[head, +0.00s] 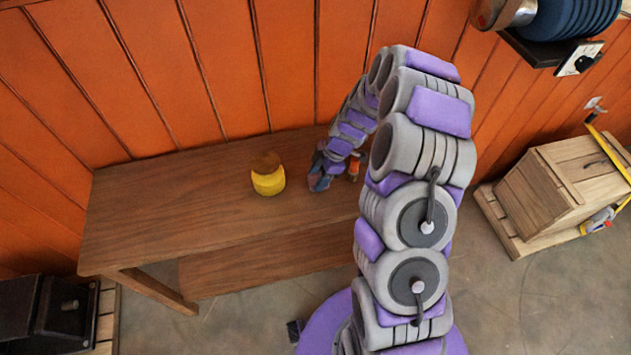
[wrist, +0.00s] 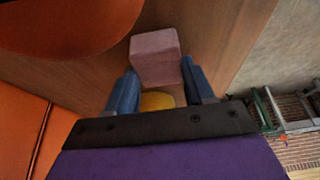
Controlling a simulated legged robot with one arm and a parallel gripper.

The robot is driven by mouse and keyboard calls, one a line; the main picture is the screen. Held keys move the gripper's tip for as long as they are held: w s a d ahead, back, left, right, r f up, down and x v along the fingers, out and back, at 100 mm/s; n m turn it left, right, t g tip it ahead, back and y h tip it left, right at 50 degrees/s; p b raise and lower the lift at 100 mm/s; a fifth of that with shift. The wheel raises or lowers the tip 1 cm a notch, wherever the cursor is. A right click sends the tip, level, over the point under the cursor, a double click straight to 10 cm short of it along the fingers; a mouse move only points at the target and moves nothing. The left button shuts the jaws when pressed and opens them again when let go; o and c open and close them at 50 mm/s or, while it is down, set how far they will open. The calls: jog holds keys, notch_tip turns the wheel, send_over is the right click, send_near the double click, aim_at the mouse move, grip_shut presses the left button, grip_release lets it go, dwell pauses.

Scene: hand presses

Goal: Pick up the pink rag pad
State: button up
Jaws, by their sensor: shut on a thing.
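The pink rag pad (wrist: 155,57) is a small pale pink block in the wrist view, between the tips of the two blue fingers. My gripper (wrist: 158,72) is shut on it, with a finger at each side. In the head view my gripper (head: 320,180) is low at the right part of the wooden table, and I cannot make out the pad there. Whether the pad touches the table is not clear.
A yellow pot with a brown top (head: 268,180) stands on the wooden table (head: 160,215), left of my gripper. A yellow patch (wrist: 157,101) shows between my fingers. The orange plank wall (head: 220,70) is behind. A wooden crate (head: 560,185) stands right. The table's left part is clear.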

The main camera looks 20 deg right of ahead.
aim_at(311, 181)
jog(key=shift+d, duration=0.55)
jog(key=shift+c, duration=0.2)
jog(key=shift+a+r, duration=0.45)
jog(key=shift+r, duration=0.15)
jog(key=shift+s+a+r+p, duration=0.15)
jog(key=shift+r+p, duration=0.1)
jog(key=shift+r, duration=0.4)
jog(key=shift+s+a+r+p, duration=0.1)
jog(key=shift+r+p, duration=0.15)
jog(key=shift+r, duration=0.35)
jog(key=s+a, duration=0.1)
jog(key=s, duration=0.6)
jog(key=s+a+r+p, duration=0.1)
jog(key=s+a, duration=0.1)
jog(key=s, duration=0.6)
jog(key=shift+a+r, duration=0.15)
jog(key=shift+a, duration=0.1)
